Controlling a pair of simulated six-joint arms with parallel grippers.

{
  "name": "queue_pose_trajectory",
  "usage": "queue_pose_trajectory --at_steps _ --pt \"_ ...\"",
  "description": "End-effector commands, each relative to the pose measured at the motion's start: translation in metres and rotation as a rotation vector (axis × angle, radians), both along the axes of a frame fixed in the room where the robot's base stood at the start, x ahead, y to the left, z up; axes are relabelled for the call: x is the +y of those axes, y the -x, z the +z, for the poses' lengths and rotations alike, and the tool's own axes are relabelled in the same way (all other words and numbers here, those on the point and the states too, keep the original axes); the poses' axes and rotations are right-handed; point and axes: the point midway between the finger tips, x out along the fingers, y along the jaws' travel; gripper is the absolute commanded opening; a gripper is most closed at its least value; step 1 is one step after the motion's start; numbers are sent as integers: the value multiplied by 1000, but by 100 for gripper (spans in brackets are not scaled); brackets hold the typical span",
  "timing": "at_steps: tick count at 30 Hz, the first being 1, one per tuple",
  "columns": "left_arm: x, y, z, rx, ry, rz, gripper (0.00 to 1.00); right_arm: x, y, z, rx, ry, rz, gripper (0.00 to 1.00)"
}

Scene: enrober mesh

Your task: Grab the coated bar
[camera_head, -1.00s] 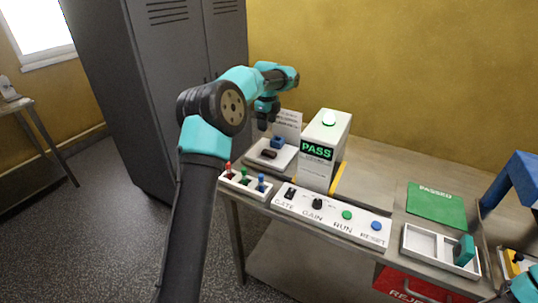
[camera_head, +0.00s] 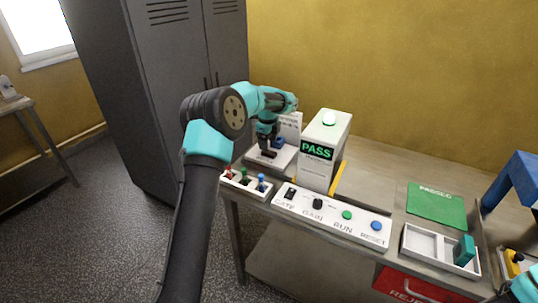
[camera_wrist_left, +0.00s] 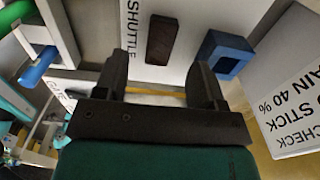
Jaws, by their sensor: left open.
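The coated bar (camera_wrist_left: 161,39) is a small dark brown block. It lies on the white shuttle plate (camera_wrist_left: 125,72) in the left wrist view, and also shows small below my left gripper (camera_head: 266,150) in the head view. In the left wrist view my left gripper (camera_wrist_left: 160,80) is open, its two dark fingers apart with nothing between them. The bar lies ahead of the fingertips, in line with the gap. A blue block with a dark recess (camera_wrist_left: 224,53) sits right of the bar, beyond the right finger.
The white PASS box (camera_head: 322,150) stands right of the shuttle. A control strip (camera_head: 330,222) and a stand with red, green and blue sticks (camera_head: 244,184) line the front. Farther right are a green PASSED mat (camera_head: 436,204) and a white tray (camera_head: 420,250) with a teal block.

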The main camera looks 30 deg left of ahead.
Motion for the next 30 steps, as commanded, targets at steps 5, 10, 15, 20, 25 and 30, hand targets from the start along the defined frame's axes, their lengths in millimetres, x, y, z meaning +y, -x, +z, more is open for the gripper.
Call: queue_pose_trajectory --at_steps 5,10,15,20,25,30 --pt "-5 -1 -23 4 1 -1 64 0 0 0 0 0 0 0" --pt "-5 -1 -44 4 0 0 64 0 0 0 0 0 0 0" --pt "-5 -1 -47 1 0 0 64 0 0 0 0 0 0 0" --pt "-5 -1 -47 1 0 0 64 0 0 0 0 0 0 0" --pt "-5 -1 -47 1 0 0 64 0 0 0 0 0 0 0" --pt "-5 -1 -47 1 0 0 52 0 0 0 0 0 0 0"
